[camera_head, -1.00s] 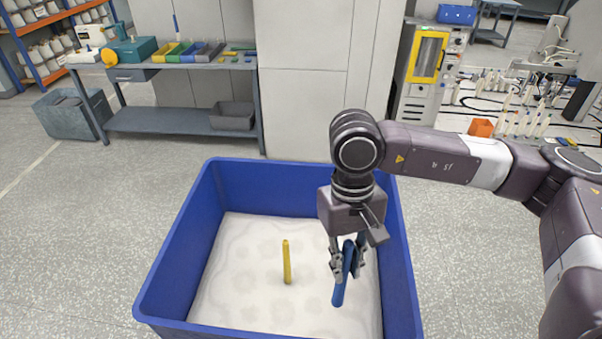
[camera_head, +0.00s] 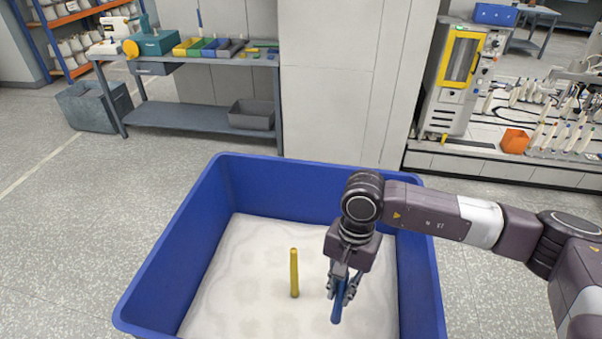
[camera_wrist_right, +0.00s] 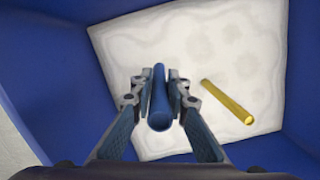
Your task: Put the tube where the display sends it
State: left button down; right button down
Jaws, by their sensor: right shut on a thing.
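A blue tube (camera_head: 338,301) is held in my right gripper (camera_head: 345,287), inside the large blue bin and above its pale floor. In the right wrist view the blue tube (camera_wrist_right: 159,100) stands between the two fingers of the gripper (camera_wrist_right: 158,90), which are shut on it. A yellow tube (camera_head: 294,273) stands upright in the bin, left of my right gripper; it also shows in the right wrist view (camera_wrist_right: 228,102). No display can be made out clearly. My left gripper is not in view.
The blue bin (camera_head: 175,243) has high walls around both tubes. A workbench (camera_head: 190,119) with several coloured trays (camera_head: 213,47) stands at the back left. A cabinet with a yellow-framed door (camera_head: 460,62) stands at the back right. Open floor lies left of the bin.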

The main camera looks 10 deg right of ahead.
jog(key=w+a+r+m+t+p, duration=0.1)
jog(key=w+a+r+m+p, duration=0.25)
jog(key=w+r+m, duration=0.5)
jog(key=w+a+r+m+t+p, duration=0.2)
jog(key=w+r+m+p, duration=0.2)
jog(key=w+r+m, duration=0.5)
notch_tip(320, 180, down, 7)
jog(key=m+b, duration=0.1)
jog(key=b, duration=0.1)
jog(key=shift+s+d+r, duration=0.15)
jog(key=shift+d+r, duration=0.05)
jog(key=c, duration=1.8)
grip_release()
notch_tip(320, 180, up, 12)
jog(key=s+d, duration=0.1)
jog(key=shift+s+d, duration=0.15)
